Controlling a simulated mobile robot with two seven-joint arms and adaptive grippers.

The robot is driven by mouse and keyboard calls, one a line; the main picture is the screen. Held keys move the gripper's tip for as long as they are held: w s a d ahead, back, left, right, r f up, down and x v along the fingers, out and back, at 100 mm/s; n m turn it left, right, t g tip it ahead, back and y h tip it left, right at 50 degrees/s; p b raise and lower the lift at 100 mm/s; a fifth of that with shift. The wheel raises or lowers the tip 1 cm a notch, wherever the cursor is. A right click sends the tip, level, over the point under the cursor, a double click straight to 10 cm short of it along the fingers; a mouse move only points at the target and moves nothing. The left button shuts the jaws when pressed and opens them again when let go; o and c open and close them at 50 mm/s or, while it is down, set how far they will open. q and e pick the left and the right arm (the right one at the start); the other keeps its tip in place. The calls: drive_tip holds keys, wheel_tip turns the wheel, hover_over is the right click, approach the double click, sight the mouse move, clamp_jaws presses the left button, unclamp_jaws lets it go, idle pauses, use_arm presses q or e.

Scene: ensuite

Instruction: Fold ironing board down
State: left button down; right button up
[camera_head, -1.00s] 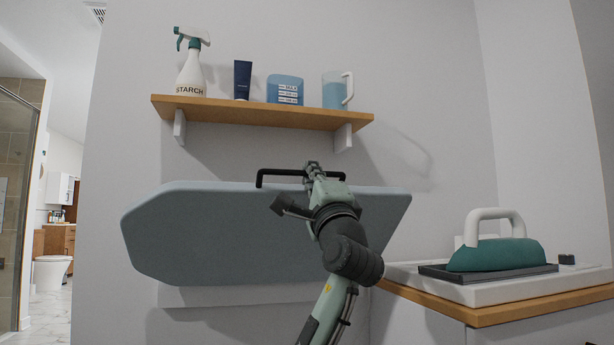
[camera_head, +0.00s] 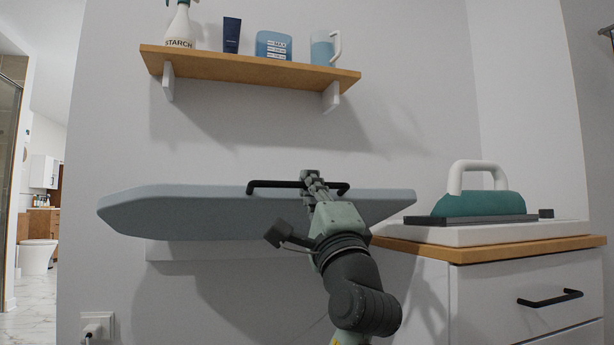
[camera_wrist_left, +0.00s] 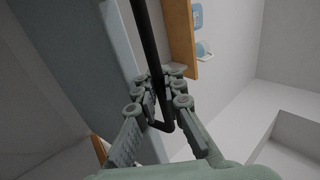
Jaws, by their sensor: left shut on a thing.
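The ironing board (camera_head: 180,212) is a grey-blue panel on the wall below the shelf. It is tilted, near level, and I see its underside and front edge. A black bar handle (camera_head: 272,184) runs along its front edge. My left gripper (camera_head: 312,180) is shut on this handle, right of its middle. In the left wrist view the gripper fingers (camera_wrist_left: 160,92) close around the black handle (camera_wrist_left: 148,38), with the board (camera_wrist_left: 75,60) beside them. My right gripper is not in view.
A wooden shelf (camera_head: 250,69) above holds a starch bottle (camera_head: 179,28), a dark tube, a blue container and a jug. At right, a teal iron (camera_head: 480,203) rests on a cabinet (camera_head: 500,290) close to the board's right end. A wall outlet (camera_head: 97,327) is low at left.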

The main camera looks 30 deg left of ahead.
use_arm(q)
drive_tip(key=shift+s+d+f, duration=0.1)
drive_tip(key=shift+d+f, duration=0.05)
drive_tip(key=shift+f, duration=0.1)
drive_tip(key=c, duration=1.9)
unclamp_jaws()
drive_tip(key=o, duration=0.5)
drive_tip(key=v, duration=0.6)
drive_tip(key=f+v, duration=0.1)
drive_tip(key=v, duration=0.2)
drive_tip(key=shift+w+a+f, duration=0.15)
drive_tip(key=shift+w+a, duration=0.1)
drive_tip(key=shift+a, duration=0.1)
drive_tip(key=s+d, duration=0.2)
drive_tip(key=shift+d+t, duration=0.3)
drive_tip(key=c, duration=0.5)
drive_tip(key=shift+s+d+f, duration=0.1)
drive_tip(key=shift+f, duration=0.15)
